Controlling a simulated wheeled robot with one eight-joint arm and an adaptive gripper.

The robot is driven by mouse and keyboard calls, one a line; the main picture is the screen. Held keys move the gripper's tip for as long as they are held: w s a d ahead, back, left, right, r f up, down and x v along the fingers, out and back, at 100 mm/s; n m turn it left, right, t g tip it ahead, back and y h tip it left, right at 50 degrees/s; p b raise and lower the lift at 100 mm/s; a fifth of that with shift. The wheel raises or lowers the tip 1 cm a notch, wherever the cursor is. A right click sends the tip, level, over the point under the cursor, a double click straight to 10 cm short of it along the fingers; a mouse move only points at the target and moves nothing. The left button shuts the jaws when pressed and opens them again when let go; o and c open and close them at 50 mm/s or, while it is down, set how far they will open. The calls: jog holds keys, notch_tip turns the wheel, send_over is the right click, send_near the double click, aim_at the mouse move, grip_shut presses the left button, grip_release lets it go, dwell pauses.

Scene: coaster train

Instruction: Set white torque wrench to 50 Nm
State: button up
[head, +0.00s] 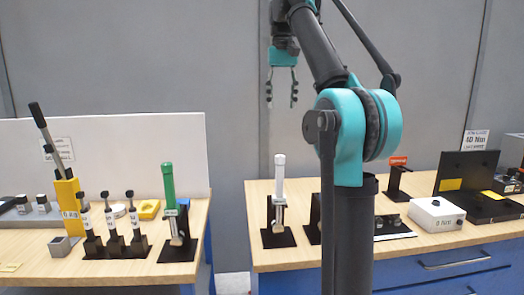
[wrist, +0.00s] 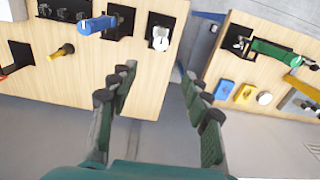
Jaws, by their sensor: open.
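The white torque wrench (head: 280,190) stands upright in a black stand (head: 278,238) at the left end of the right bench. In the wrist view the white wrench (wrist: 161,38) is seen nearly end-on, beyond the fingertips. My gripper (head: 282,92) is open and empty, raised well above the benches. In the wrist view its fingers (wrist: 157,82) are spread apart, with nothing between them. Any scale on the white wrench is too small to read. A white box (head: 437,214) with a small "Nm" label sits at the right of this bench.
A green wrench (head: 169,190) stands on the left bench near several black-handled tools and a yellow lever device (head: 68,205). A blue wrench (wrist: 95,26) is beside the white one. A gap separates the benches. My arm hides part of the right bench.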

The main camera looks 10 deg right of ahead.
aim_at(280, 156)
notch_tip(280, 156, down, 17)
jog(key=shift+f, duration=0.1)
dwell(0.6)
grip_shut()
dwell(0.3)
